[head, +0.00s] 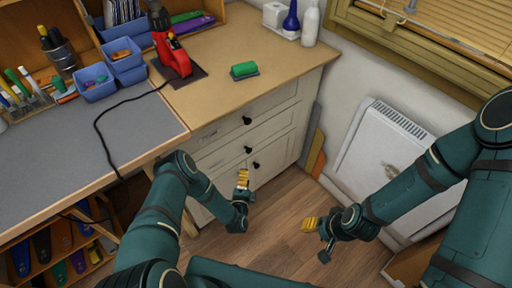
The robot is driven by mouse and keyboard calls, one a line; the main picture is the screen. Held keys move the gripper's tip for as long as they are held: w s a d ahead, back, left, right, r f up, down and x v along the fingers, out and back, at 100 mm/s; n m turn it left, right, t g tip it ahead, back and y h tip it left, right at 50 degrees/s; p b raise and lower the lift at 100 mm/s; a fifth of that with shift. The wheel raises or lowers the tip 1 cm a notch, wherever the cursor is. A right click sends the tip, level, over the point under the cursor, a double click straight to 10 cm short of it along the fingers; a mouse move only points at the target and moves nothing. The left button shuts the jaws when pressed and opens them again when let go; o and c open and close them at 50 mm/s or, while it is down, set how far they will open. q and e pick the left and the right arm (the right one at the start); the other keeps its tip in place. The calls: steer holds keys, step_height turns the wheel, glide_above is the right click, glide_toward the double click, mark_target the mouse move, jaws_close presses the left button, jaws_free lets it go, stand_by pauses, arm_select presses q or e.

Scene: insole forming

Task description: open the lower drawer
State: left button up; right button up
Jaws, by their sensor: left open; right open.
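The white cabinet under the wooden worktop has an upper drawer (273,102) with a black knob. The lower drawer (275,127) sits beneath it and also has a black knob (247,149). Both drawers look shut. My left gripper (243,178) is open, with yellow fingers, in front of the cabinet and below the lower drawer's knob in the picture. It appears apart from that knob and hides part of the cabinet's lower front. My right gripper (307,224) is open and empty over the floor, right of the cabinet.
A lower black knob (256,165) is on the cabinet front beneath the drawers. A green block (244,70) and a red tool (172,55) stand on the worktop. A white heater (385,140) is on the right wall. The wooden floor (285,205) before the cabinet is clear.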

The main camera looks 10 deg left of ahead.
mark_target(249, 153)
arm_select(q)
steer(key=w+b, duration=0.1)
steer(key=w, duration=0.3)
steer(key=w+a+b, duration=0.1)
steer(key=w, duration=0.3)
steer(key=w+b, duration=0.1)
steer(key=w, duration=0.3)
steer(key=shift+w+a+f+b, duration=0.1)
steer(key=shift+a+b, duration=0.2)
steer(key=shift+w+a, duration=0.1)
steer(key=shift+w, duration=0.6)
steer(key=shift+o, duration=0.2)
jaws_close()
